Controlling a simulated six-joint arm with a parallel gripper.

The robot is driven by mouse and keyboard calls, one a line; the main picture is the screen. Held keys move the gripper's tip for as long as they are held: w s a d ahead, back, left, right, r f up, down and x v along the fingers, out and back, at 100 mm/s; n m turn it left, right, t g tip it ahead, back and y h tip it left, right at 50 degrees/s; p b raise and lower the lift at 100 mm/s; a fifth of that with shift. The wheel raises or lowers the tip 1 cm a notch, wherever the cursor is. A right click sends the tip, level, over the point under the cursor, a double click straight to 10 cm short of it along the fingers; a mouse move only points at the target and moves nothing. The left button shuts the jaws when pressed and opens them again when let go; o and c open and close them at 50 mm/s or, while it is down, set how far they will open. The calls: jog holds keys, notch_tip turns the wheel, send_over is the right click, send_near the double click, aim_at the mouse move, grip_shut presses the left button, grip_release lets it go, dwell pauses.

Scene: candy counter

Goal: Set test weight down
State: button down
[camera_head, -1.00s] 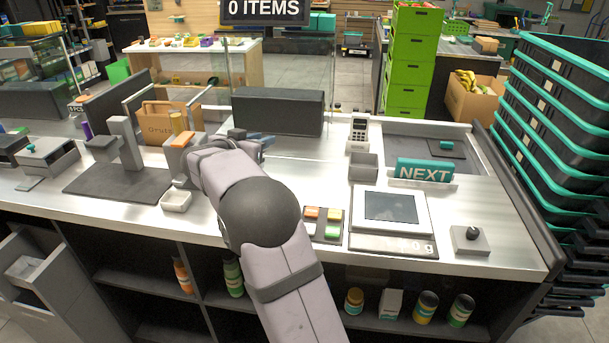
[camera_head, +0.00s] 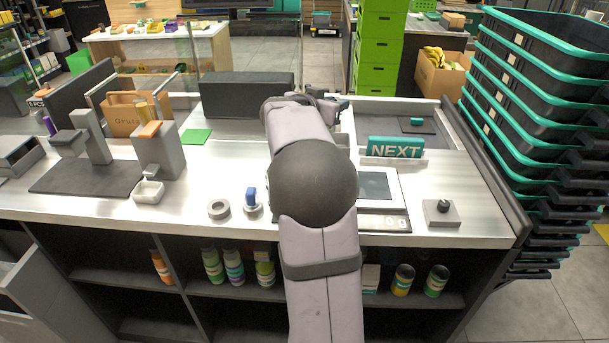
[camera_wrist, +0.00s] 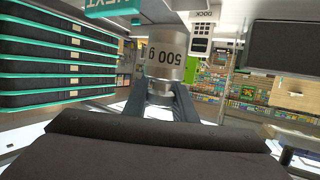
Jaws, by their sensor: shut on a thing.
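A metal cylinder marked 500 g, the test weight (camera_wrist: 165,62), shows upside down in the wrist view. My gripper (camera_wrist: 160,92) is shut on its narrow neck. In the head view my gripper (camera_head: 322,98) is beyond my arm, near the back of the counter, and the weight is hidden there.
A NEXT sign (camera_head: 394,147) stands right of my arm. A grey ring (camera_head: 219,209) and a blue-topped piece (camera_head: 251,202) lie left of my arm. Stacked baskets (camera_head: 540,110) flank the counter's right side.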

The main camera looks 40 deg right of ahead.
jog(key=w+a+f+n+t+y, duration=0.2)
jog(key=w+a+f+n+t, duration=0.1)
jog(key=w+a+f+t, duration=0.15)
jog(key=shift+g, duration=0.25)
jog(key=shift+w+f+b, duration=0.2)
jog(key=shift+f+b, duration=0.75)
jog(key=shift+f, duration=1.65)
jog(key=shift+w+f+b, duration=0.2)
jog(key=shift+f+b, duration=0.75)
jog(key=shift+f, duration=1.6)
jog(key=shift+f, duration=0.2)
